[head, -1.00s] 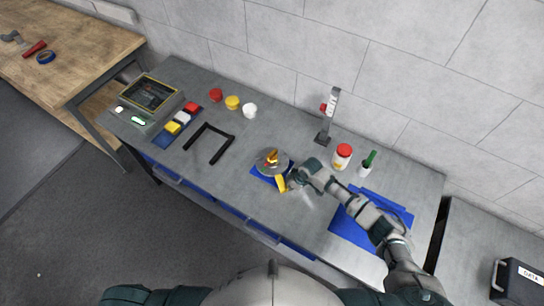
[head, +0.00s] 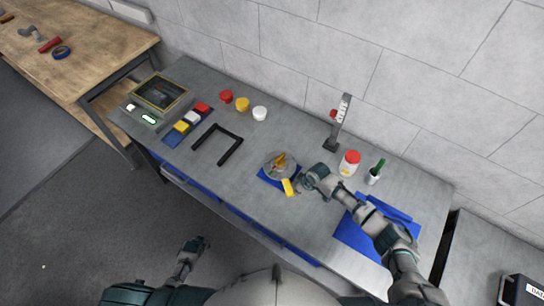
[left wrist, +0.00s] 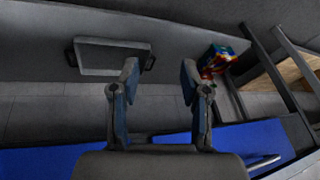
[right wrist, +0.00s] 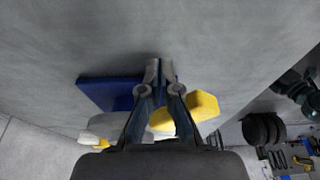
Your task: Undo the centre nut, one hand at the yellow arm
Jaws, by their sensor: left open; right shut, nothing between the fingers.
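The hub device (head: 270,171) is a round grey disc on a blue base (head: 265,177) in the middle of the bench, with an orange-yellow piece (head: 280,159) on top. I cannot make out the centre nut. The yellow arm (head: 288,187) sticks out at the hub's front. My right gripper (head: 299,187) is shut and empty, just right of the yellow arm; touching or apart is unclear. In the right wrist view its closed tips (right wrist: 158,68) lie in front of the blue base (right wrist: 108,92), with yellow parts (right wrist: 203,105) beside the fingers. My left gripper (head: 200,243) is open, off the bench's front edge.
A black U-shaped frame (head: 217,145) lies left of the hub. A gauge stand (head: 338,125), a red-lidded jar (head: 349,163) and a green-handled cup (head: 375,172) stand behind my right arm. A blue mat (head: 352,237) lies at right. A display box (head: 157,97) stands at far left.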

